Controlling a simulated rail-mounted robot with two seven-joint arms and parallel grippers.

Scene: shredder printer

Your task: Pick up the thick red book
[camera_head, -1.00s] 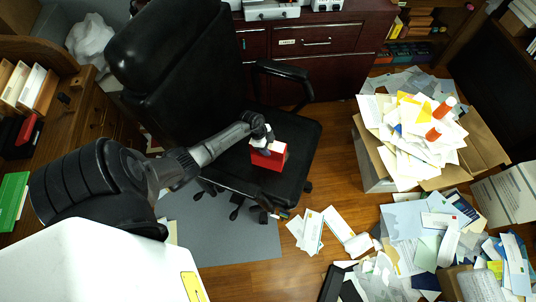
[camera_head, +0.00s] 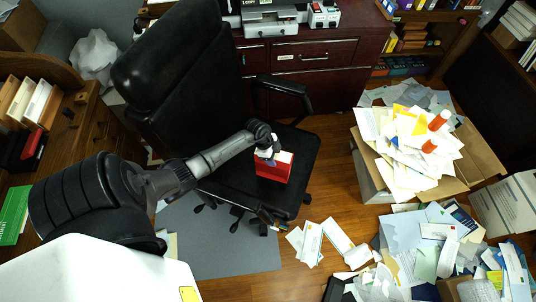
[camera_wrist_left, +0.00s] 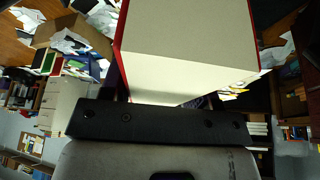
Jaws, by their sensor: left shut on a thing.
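The thick red book (camera_head: 273,168) is at the seat of the black office chair (camera_head: 236,184), upright with its pale page edges facing up. My left gripper (camera_head: 266,150) comes down on it from above and is shut on it. In the left wrist view the book (camera_wrist_left: 190,50) fills the upper middle, cream page block between red covers, close against the dark gripper bar (camera_wrist_left: 160,122). Whether the book touches the seat is hard to tell. My right gripper is not in view.
A cardboard box (camera_head: 478,150) heaped with papers stands at the right, with loose papers (camera_head: 420,240) on the floor around it. The chair's armrest (camera_head: 282,86) is just behind the book. A dark red cabinet (camera_head: 310,60) stands at the back.

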